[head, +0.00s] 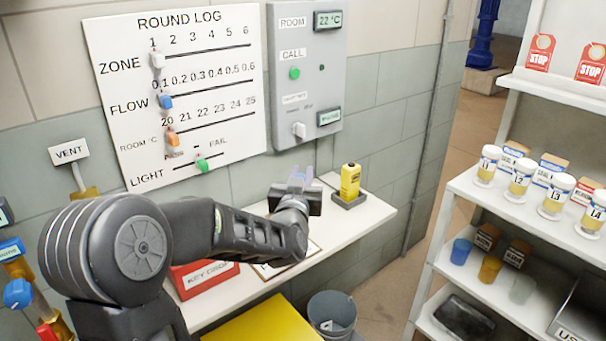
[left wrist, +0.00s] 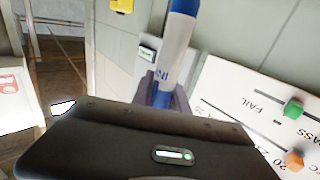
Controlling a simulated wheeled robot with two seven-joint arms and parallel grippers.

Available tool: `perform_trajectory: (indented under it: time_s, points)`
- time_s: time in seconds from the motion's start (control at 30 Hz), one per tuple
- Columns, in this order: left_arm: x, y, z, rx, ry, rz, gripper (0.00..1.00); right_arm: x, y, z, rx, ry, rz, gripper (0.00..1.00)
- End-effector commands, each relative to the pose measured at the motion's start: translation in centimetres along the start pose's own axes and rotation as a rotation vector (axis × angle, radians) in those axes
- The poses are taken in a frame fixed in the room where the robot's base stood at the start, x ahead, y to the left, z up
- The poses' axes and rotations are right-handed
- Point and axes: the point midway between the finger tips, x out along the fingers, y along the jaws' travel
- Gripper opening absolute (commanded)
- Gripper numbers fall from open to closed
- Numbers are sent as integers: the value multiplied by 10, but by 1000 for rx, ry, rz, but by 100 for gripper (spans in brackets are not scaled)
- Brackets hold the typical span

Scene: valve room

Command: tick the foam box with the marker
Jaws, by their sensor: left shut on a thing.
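My left gripper (head: 299,180) is in front of the wall above the white ledge, with its lavender fingers pointing up. In the left wrist view my left gripper (left wrist: 165,92) is shut on a marker (left wrist: 178,45) with a white barrel and blue parts. The marker stands up from the fingers and tilts slightly. In the head view I cannot make the marker out. A brown-edged sheet or board (head: 290,263) lies on the ledge, mostly hidden by my left arm. No foam box can be made out on it. My right gripper is not in view.
The ledge (head: 376,212) holds a yellow device (head: 350,180) in a dark dock and a red box (head: 203,278). A bin (head: 332,312) stands below. The slider board (head: 178,90) and grey panel (head: 305,75) are on the wall. Shelves (head: 460,190) with jars stand right.

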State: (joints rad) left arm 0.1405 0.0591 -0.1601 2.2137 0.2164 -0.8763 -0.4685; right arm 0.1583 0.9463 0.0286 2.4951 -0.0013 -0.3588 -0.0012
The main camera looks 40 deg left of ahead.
Motion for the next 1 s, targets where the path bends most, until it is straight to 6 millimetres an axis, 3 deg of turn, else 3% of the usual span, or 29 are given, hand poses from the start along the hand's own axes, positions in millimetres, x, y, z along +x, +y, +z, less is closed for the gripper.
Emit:
perform_trajectory:
  time_s: [0.37,1.0]
  points:
    - [0,0,14,0,-1,-1,0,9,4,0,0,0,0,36]
    - [0,0,73,0,0,-2,0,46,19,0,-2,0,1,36]
